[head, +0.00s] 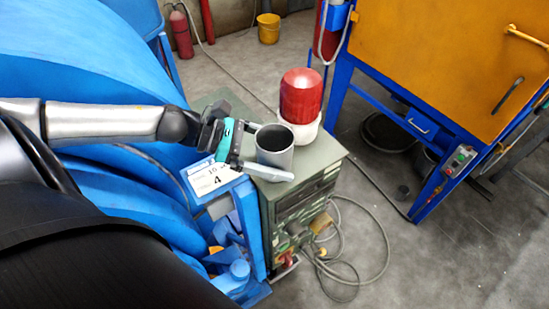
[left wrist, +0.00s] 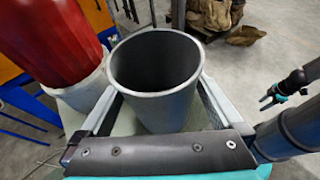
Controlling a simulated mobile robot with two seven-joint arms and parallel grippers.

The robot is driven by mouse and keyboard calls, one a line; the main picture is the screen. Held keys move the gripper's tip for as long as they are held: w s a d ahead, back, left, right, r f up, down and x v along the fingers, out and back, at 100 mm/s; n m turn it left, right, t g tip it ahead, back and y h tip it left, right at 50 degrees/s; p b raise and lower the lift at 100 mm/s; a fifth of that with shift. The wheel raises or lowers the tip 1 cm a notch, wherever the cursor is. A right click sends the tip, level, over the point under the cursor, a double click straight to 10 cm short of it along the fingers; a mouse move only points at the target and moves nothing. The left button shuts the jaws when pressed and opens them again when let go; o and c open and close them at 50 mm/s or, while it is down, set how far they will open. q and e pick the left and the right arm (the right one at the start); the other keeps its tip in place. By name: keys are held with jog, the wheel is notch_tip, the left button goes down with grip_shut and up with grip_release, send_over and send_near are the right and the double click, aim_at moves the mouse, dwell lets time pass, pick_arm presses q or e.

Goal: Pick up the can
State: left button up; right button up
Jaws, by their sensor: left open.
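The can (head: 274,151) is a grey, open-topped metal cylinder standing upright on the green cabinet (head: 322,154). In the left wrist view the can (left wrist: 156,82) looks empty and stands between the two fingers. My left gripper (head: 270,150) reaches in from the left, with one finger on each side of the can. It is open; I cannot tell whether either finger touches the can. In the left wrist view, part of another gripper with teal trim (left wrist: 285,92) shows at the right, apart from the can; I take it to be my right one, with its fingers spread.
A red-topped white container (head: 301,95) stands on the cabinet just behind the can. A blue machine (head: 90,60) fills the left side. A yellow and blue cabinet (head: 450,60) stands at the right. Cables (head: 345,250) lie on the floor.

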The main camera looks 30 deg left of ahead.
pick_arm(q)
jog(key=shift+w+d+f, duration=0.2)
jog(key=shift+w+d, duration=0.15)
jog(key=shift+d, duration=0.2)
jog(key=shift+c, duration=0.4)
jog(key=c, duration=1.3)
